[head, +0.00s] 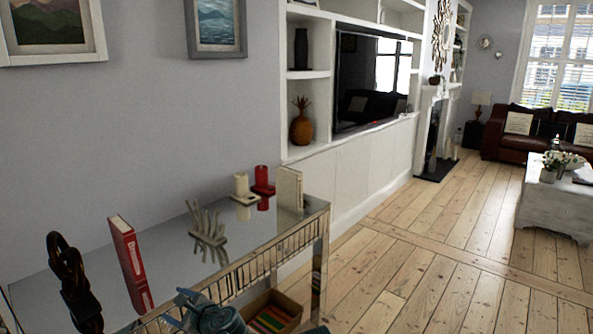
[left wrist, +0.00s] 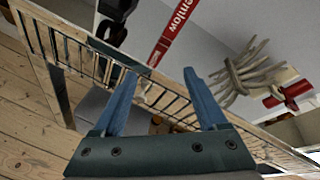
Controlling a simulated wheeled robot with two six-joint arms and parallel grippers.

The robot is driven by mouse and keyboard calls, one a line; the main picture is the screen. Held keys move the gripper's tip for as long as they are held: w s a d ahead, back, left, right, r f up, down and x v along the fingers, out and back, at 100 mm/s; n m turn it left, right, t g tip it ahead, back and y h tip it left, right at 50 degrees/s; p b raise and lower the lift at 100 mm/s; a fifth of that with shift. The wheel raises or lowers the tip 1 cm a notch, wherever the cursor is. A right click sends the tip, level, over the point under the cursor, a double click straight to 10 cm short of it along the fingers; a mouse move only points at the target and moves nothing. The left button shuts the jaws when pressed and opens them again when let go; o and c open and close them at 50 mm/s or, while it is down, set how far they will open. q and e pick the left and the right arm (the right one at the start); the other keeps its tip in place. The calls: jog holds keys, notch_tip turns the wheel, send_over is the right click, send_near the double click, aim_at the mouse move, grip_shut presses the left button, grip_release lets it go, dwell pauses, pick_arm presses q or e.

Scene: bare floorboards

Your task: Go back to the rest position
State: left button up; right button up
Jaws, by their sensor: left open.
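My left gripper (head: 190,303) shows at the bottom of the head view, by the front edge of the glass-topped table (head: 82,276). In the left wrist view its two blue fingers (left wrist: 160,78) are apart with nothing between them. The table's railed metal edge passes behind the fingers there. A red book (head: 130,262) stands on the table near the gripper, and it also shows in the left wrist view (left wrist: 174,32). My right gripper is in neither view.
On the table are a dark sculpture (head: 72,280), a branch-like ornament (head: 207,228), a red candle (head: 263,182), a cream candle (head: 242,187) and a cream book (head: 289,189). A wooden crate (head: 268,312) sits below. Floorboards (head: 430,255) at right are clear.

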pick_arm(q)
jog(key=s+d+f+n+g+h, duration=0.3)
jog(key=s+d+f+n, duration=0.25)
jog(key=d, duration=0.25)
jog(key=s+d+f+n+g+h, duration=0.35)
jog(key=s+d, duration=0.25)
jog(key=d, duration=0.3)
jog(key=s+d+f+n+g+h, duration=0.2)
jog(key=s+d+f+n+h, duration=0.2)
jog(key=s+d+f+n, duration=0.3)
notch_tip(320, 180, up, 16)
jog(key=w+m+p, duration=0.1)
jog(key=p, duration=1.4)
jog(key=shift+w+d, duration=0.25)
jog(key=shift+w, duration=0.05)
